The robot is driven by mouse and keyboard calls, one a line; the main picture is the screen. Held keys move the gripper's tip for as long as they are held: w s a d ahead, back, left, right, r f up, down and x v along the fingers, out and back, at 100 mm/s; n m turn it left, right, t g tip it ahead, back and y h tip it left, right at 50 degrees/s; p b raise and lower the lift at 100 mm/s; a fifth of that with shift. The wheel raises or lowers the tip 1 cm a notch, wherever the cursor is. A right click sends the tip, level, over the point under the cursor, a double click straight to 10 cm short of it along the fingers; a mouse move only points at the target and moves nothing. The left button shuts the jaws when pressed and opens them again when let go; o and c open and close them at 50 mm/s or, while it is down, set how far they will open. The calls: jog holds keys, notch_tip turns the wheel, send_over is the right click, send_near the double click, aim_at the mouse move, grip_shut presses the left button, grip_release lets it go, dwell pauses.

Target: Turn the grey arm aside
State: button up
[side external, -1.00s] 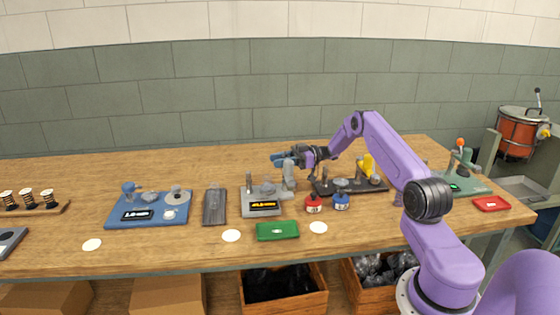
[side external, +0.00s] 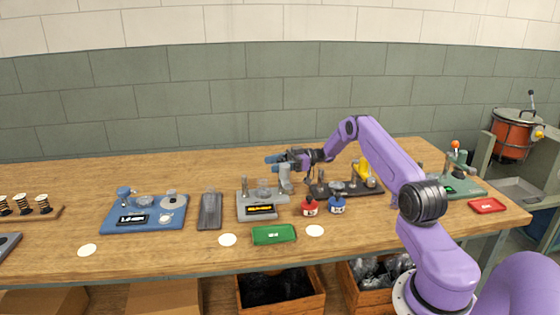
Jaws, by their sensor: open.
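The grey coiler station (side external: 262,211) stands at the middle of the bench, with a lit amber display on its front. Its grey arm (side external: 285,181) rises at the station's right rear as a pale upright piece. My gripper (side external: 272,159) reaches in from the right, with its blue-tipped fingers pointing left. It is open and sits just above the top of the grey arm. I cannot tell whether the fingers touch it. Part of the grey arm's top is hidden behind the gripper.
A blue station (side external: 146,217) and a dark grey tray (side external: 210,211) lie to the left. A black station with a yellow part (side external: 364,170) and a green station (side external: 460,187) stand right.

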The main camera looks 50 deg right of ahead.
jog(key=s+r, duration=0.1)
jog(key=r, duration=0.2)
jog(key=s+a+r, duration=0.1)
jog(key=s+r, duration=0.1)
jog(key=r, duration=0.1)
jog(key=s+a+r, duration=0.1)
jog(key=r, duration=0.2)
jog(key=shift+s, duration=0.2)
jog(key=s+a+r, duration=0.3)
jog(key=s+r, duration=0.1)
jog(key=s, duration=0.4)
jog(key=shift+s+a, duration=0.2)
jog(key=shift+a, duration=0.1)
